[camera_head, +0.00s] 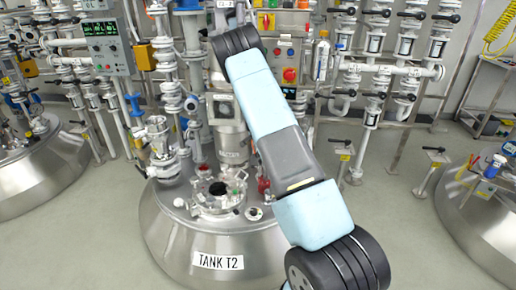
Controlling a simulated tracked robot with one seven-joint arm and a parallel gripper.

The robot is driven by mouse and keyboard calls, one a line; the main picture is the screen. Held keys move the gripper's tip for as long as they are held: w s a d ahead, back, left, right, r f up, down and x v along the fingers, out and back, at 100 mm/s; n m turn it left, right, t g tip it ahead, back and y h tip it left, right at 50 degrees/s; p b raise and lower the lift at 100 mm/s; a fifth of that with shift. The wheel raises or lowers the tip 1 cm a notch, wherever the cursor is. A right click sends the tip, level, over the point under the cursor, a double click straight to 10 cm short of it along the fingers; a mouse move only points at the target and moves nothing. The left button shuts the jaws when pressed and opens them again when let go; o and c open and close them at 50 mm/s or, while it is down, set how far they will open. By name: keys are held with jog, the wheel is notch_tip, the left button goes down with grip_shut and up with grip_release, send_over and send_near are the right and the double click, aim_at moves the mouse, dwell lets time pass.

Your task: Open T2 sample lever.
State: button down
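Tank T2 (185,228) is a steel vessel with a domed top and a "TANK T2" label on its front, in the centre of the head view. Several levers stand around it, and no readable label tells which is the sample lever. A short black-handled lever with a yellow tag (345,153) stands on a post right of the tank, past my arm. My arm crosses in front of the tank from lower right to upper middle. My gripper is not visible.
A round open port (218,190) and red-handled fittings sit on the tank top. Pipes with black-handled valves (380,40) line the back wall. A control panel (105,47) hangs upper left. Other tanks stand left (35,170) and right (480,225).

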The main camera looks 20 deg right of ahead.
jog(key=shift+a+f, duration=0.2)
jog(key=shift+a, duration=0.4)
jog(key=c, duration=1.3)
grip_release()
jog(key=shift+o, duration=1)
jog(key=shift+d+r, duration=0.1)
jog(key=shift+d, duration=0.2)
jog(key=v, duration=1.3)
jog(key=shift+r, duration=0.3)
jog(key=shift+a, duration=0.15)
